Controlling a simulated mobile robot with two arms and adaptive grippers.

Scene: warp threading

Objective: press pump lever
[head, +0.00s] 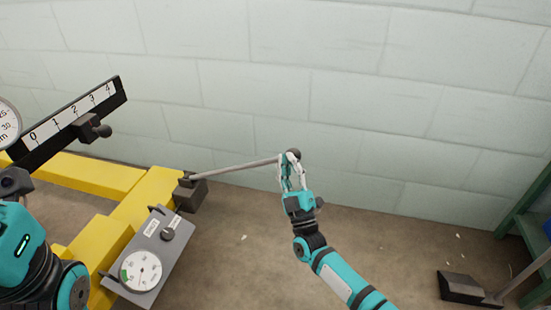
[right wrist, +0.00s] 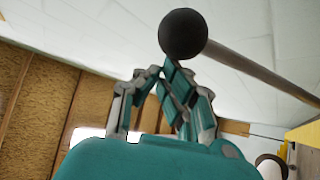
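The pump lever (head: 235,167) is a thin grey rod with a dark ball knob (head: 293,154) at its free end. It runs from a dark block (head: 190,194) on the yellow frame, rising slightly to the right. My right gripper (head: 289,158) is at the knob end of the lever. In the right wrist view, the knob (right wrist: 183,34) sits just beyond the fingertips (right wrist: 160,69), and the rod (right wrist: 260,72) runs off to the right, outside the fingers. The fingertips are close together with nothing visible between them. Contact with the knob is unclear. My left arm shows at the left edge; its fingers are not visible.
A grey pump box (head: 160,250) with a round gauge (head: 141,271) and a small knob stands on the yellow frame (head: 95,175). A numbered scale (head: 72,120) is at upper left. A block wall is behind. A green frame (head: 525,220) and a dark-footed pole (head: 465,288) are at right.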

